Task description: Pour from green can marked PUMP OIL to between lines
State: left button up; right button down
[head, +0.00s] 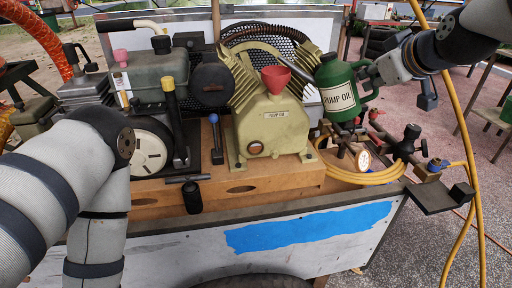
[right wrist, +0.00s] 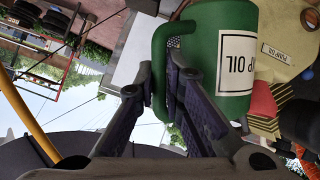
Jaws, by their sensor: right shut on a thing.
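The green can (head: 338,92) has a white PUMP OIL label and is held in the air, right of the red funnel (head: 276,79). The funnel stands on top of the beige pump (head: 272,132), which carries a PUMP OIL label and a round sight glass (head: 256,148) low on its front. My right gripper (head: 368,76) is shut on the can's handle. The right wrist view shows the handle (right wrist: 160,65) between the fingers and the can body (right wrist: 225,50) beside them. The can looks nearly upright. Lines on the sight glass are too small to tell. My left gripper is out of view.
The pump sits on a wooden base (head: 225,188) on the cart. A grey engine (head: 150,75) is at left. Yellow hose (head: 365,177) and brass fittings lie right of the pump, below the can. A yellow hose (head: 465,130) hangs near my right arm.

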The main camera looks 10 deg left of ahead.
notch_tip(320, 180, down, 2)
jog(key=shift+w+f+m+y, duration=0.1)
jog(key=shift+f+m+y, duration=0.15)
jog(key=shift+m+y, duration=0.2)
